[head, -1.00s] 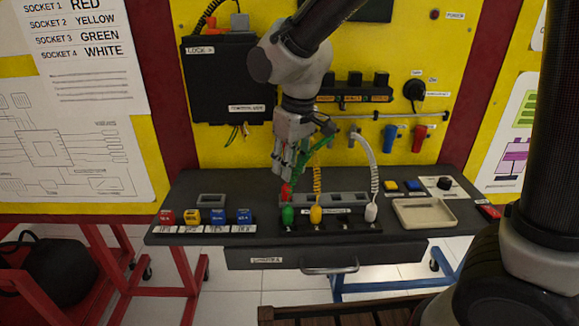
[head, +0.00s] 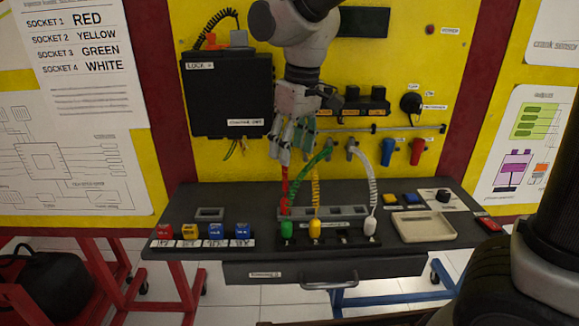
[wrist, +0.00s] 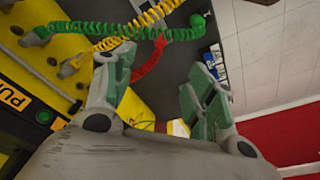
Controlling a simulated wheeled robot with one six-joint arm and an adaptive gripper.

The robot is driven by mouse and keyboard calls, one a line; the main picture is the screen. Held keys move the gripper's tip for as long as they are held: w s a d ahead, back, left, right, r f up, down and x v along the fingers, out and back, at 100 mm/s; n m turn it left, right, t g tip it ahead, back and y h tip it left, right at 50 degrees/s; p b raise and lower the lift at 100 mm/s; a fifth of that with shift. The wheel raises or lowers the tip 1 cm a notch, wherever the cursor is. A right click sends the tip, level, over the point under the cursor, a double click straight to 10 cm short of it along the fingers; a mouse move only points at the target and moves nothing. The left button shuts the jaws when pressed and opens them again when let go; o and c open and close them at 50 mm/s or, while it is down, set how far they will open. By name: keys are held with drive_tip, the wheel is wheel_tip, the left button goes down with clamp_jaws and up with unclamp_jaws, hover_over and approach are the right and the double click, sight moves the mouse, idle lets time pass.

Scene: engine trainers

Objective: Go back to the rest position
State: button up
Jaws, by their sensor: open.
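My gripper (head: 290,150) hangs in front of the yellow panel, above the back of the dark bench, with its fingers pointing down. In the wrist view its green-padded fingers (wrist: 160,100) are spread apart with nothing held between them. A red coiled cable (head: 285,186) runs down below my gripper to the socket row. A green coiled cable (head: 310,166) ends in a green plug (head: 287,229). A yellow plug (head: 315,228) and a white plug (head: 370,226) stand in the row to its right. The red cable's lower end is hard to make out behind the row.
A dark bench (head: 200,192) carries several coloured blocks at left and a beige tray (head: 424,226) at right. A black box (head: 227,90) is mounted on the panel left of my gripper. Blue (head: 388,151) and red (head: 417,150) holders hang at right.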

drive_tip(key=shift+s+d+r, duration=0.1)
drive_tip(key=shift+r, duration=0.8)
drive_tip(key=shift+s+d+r, duration=0.1)
drive_tip(key=shift+r, duration=0.8)
drive_tip(key=s+d+m+t, duration=0.1)
drive_tip(key=s+d+m, duration=0.2)
drive_tip(key=d, duration=0.7)
drive_tip(key=s+d+f+m+t, duration=0.1)
drive_tip(key=s+d+m, duration=0.1)
drive_tip(key=s+d, duration=0.4)
drive_tip(key=s+d+m+t+h, duration=0.1)
drive_tip(key=s+d+m, duration=0.2)
drive_tip(key=d, duration=1.2)
drive_tip(key=shift+s+f+m, duration=0.3)
drive_tip(key=shift+s+f, duration=0.1)
drive_tip(key=shift+s, duration=0.85)
